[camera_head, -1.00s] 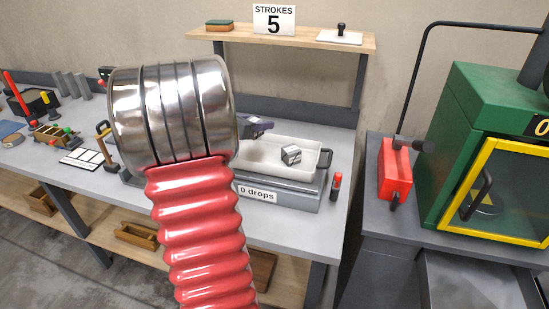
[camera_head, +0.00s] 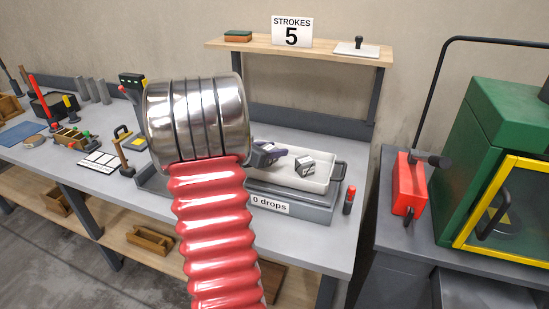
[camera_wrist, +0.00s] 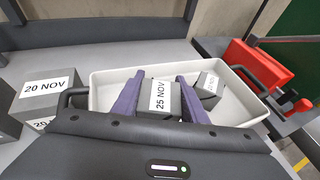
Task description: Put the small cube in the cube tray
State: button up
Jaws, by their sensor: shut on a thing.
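In the wrist view my gripper (camera_wrist: 161,82) is shut on a small grey cube (camera_wrist: 160,98) with a white label reading 25 NOV, between its two purple fingers. The held cube is over the white cube tray (camera_wrist: 108,74); I cannot tell whether it touches the tray floor. Another grey labelled cube (camera_wrist: 208,84) is in the tray, just right of my right finger. In the head view the tray (camera_head: 324,180) and that other cube (camera_head: 305,166) show, with my gripper (camera_head: 270,153) low at the tray's left part. My arm hides the held cube there.
Grey cubes labelled 20 NOV (camera_wrist: 50,90) stand left of the tray in the wrist view. A red box (camera_head: 409,184) and a green machine (camera_head: 480,150) are further right. A shelf (camera_head: 250,45) hangs behind.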

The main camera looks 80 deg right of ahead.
aim_at(274, 166)
jog(key=shift+f, duration=1.8)
jog(key=o, duration=1.3)
jog(key=shift+f, duration=0.15)
jog(key=v, duration=1.2)
jog(key=shift+a+r, duration=0.1)
jog(key=shift+r, duration=0.1)
